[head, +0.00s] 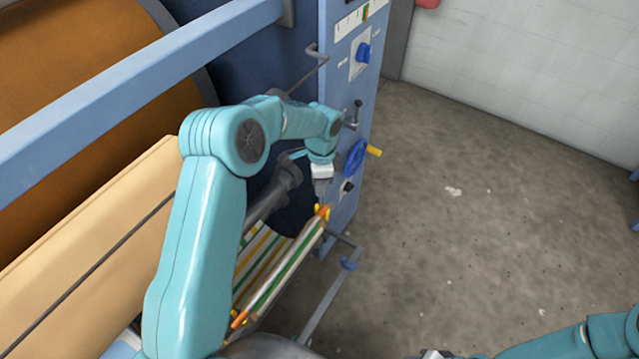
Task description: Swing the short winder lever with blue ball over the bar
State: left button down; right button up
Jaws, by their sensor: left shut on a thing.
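A short dark lever (342,238) juts from the lower part of the blue machine frame. A blue ball-like piece (348,264) shows just below it; I cannot tell whether the two are joined. My left gripper (322,203) points down beside the frame, above and left of the blue piece and apart from it.
The frame carries a blue handwheel (355,157) with a yellow handle (374,151), a blue knob (364,53) and a small black lever (357,112). A pale blue rail (326,303) runs low below the frame. The concrete floor (480,220) at right is clear.

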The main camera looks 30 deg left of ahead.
pick_arm(q)
jog(key=d+y+b, duration=0.2)
jog(key=shift+f+y, duration=0.3)
jog(key=shift+f, duration=0.05)
jog(key=d+f+y+b, duration=0.6)
jog(key=f+y+b, duration=0.1)
jog(key=y+b, duration=0.7)
jog(key=shift+s+n+t+b, duration=0.3)
jog(key=shift+t+b, duration=0.05)
jog(key=shift+t, duration=0.05)
jog(key=c, duration=1.1)
grip_release()
